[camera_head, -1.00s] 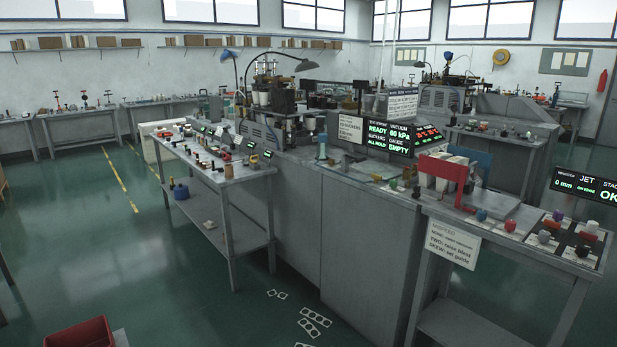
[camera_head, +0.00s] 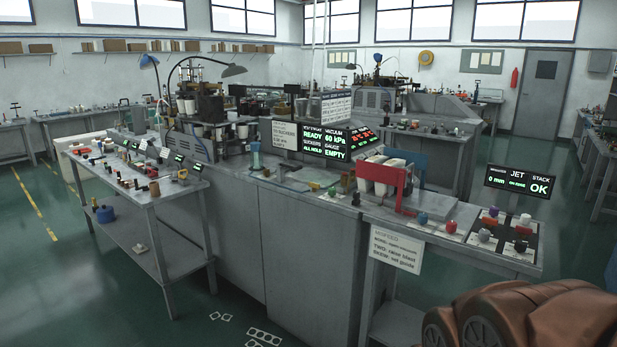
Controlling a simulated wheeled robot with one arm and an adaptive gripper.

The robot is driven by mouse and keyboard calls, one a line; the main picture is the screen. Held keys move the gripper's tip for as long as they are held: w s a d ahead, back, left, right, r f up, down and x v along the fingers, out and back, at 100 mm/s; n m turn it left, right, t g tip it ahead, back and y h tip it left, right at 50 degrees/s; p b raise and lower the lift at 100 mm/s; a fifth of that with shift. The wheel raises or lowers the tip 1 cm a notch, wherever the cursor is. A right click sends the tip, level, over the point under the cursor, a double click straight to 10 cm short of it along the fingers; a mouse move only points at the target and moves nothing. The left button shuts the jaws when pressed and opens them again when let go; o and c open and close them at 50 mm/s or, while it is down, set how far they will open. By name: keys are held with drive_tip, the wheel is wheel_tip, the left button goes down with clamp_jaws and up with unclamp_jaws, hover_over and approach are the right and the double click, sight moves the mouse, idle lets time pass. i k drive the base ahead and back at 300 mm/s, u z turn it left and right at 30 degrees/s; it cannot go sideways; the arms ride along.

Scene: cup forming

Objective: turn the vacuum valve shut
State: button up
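The vacuum display (camera_head: 333,142) above the middle of the long grey bench (camera_head: 300,245) reads READY, 60 kPa, with EMPTY below. Small knobs and fittings stand on the bench beneath it, including a blue-green upright piece (camera_head: 256,156). I cannot tell which of these is the vacuum valve or how it is turned. My gripper is not in view. A brown rounded shape, perhaps part of my arm, fills the bottom right corner.
A side table (camera_head: 165,262) with small parts stands at left. A red bracket (camera_head: 387,176) and several coloured knobs sit on the right bench end, near the JET display (camera_head: 520,181). Green floor (camera_head: 110,300) is open at lower left.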

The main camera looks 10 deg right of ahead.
sight(315, 186)
drive_tip(key=i, duration=1.65)
drive_tip(key=u, duration=0.5)
drive_tip(key=i, duration=1.05)
drive_tip(key=u, duration=0.45)
